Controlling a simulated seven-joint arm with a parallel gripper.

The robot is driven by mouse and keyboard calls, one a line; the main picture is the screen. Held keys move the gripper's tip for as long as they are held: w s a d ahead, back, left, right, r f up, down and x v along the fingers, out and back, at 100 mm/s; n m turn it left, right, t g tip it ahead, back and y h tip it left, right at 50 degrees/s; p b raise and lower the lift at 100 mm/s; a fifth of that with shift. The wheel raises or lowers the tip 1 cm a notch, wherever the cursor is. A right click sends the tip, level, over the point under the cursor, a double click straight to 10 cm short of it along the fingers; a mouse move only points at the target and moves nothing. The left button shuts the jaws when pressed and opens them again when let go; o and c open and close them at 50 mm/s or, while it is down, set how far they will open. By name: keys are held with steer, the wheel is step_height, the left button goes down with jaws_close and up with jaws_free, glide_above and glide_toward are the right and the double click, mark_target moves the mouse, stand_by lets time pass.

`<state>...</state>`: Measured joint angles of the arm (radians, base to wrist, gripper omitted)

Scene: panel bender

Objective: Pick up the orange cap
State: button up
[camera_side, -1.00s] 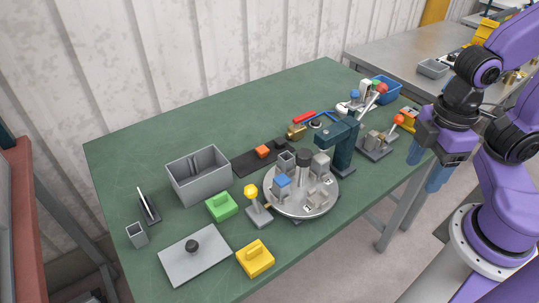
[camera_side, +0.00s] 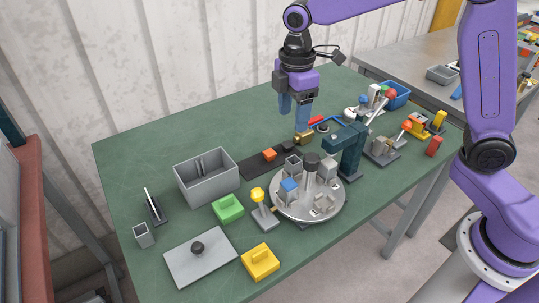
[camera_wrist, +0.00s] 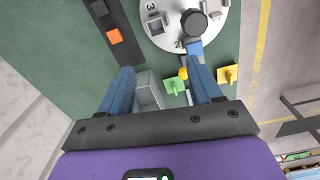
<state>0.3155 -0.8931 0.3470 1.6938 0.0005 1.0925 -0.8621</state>
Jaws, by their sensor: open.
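In the wrist view the orange cap (camera_wrist: 115,37) shows at the upper left, beyond and left of the left fingertip. My gripper (camera_side: 294,115) has blue fingers, is open and empty, and hangs above the back part of the table, higher than the cap and apart from it. The wrist view shows its two fingers (camera_wrist: 160,62) spread with nothing held between them.
A round grey turntable (camera_side: 330,208) with blocks stands beside the strip, with a dark teal press (camera_side: 350,150) behind it. A grey open bin (camera_side: 190,190) stands left. A yellow-knobbed post (camera_side: 258,196) and a green handled block (camera_side: 228,209) are in front. The back left table is clear.

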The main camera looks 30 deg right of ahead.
steer(key=w+d+f+n, duration=0.1)
steer(key=w+f+n, duration=0.1)
steer(key=w, duration=0.8)
glide_above(270, 152)
steer(key=f, duration=0.8)
steer(key=s+f, duration=0.1)
steer(key=f, duration=0.3)
steer(key=shift+f, duration=0.1)
steer(key=shift+w+a+f, duration=0.1)
steer(key=shift+w+f, duration=0.15)
steer(key=shift+f, duration=1.15)
steer(key=shift+w+f, duration=0.2)
steer(key=shift+f, duration=1.2)
steer(key=c, duration=1)
